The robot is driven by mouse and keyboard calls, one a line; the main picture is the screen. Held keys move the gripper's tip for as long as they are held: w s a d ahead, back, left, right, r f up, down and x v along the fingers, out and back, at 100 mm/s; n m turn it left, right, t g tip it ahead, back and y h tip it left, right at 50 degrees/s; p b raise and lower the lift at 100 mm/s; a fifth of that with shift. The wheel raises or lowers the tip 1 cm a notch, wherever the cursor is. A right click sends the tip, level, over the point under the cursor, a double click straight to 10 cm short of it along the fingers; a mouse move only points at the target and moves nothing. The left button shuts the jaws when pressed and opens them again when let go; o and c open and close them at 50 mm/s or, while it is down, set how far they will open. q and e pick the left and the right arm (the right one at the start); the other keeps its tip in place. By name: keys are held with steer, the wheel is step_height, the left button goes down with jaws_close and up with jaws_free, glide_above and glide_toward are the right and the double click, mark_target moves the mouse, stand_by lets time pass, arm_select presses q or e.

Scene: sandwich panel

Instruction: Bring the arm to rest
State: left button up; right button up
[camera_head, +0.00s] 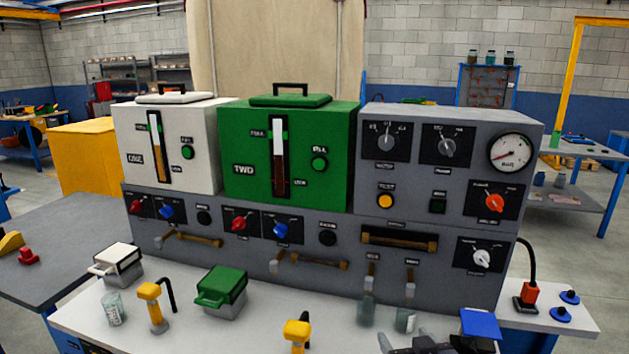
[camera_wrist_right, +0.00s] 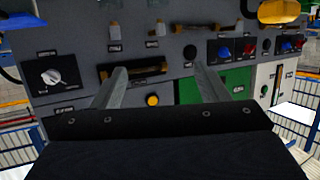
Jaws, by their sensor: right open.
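My right gripper (camera_head: 425,343) shows at the bottom edge of the head view, in front of the panel and over the front of the white bench. The grey control panel (camera_head: 345,268) fills the background of that view. My left gripper does not show in either view.
The white bench top (camera_head: 262,335) carries a green lidded box (camera_head: 224,290), a white lidded box (camera_head: 118,262), glass jars and two yellow-headed tools (camera_head: 297,333). A red device (camera_head: 527,294) stands farther right.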

arm_select(q)
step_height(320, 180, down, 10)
steer(key=b, duration=1)
arm_select(e)
steer(key=s+d+f+m+g+y, duration=0.15)
steer(key=s+f+g, duration=0.3)
steer(key=s, duration=0.75)
steer(key=s+d+f+m+g+y, duration=0.15)
steer(key=s+f+g, duration=0.35)
steer(key=s, duration=0.8)
arm_select(q)
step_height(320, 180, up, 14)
steer(key=p, duration=1.4)
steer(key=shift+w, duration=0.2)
arm_select(e)
step_height(320, 180, up, 13)
steer(key=h, duration=0.1)
steer(key=shift+w+t, duration=0.3)
steer(key=shift+t, duration=0.05)
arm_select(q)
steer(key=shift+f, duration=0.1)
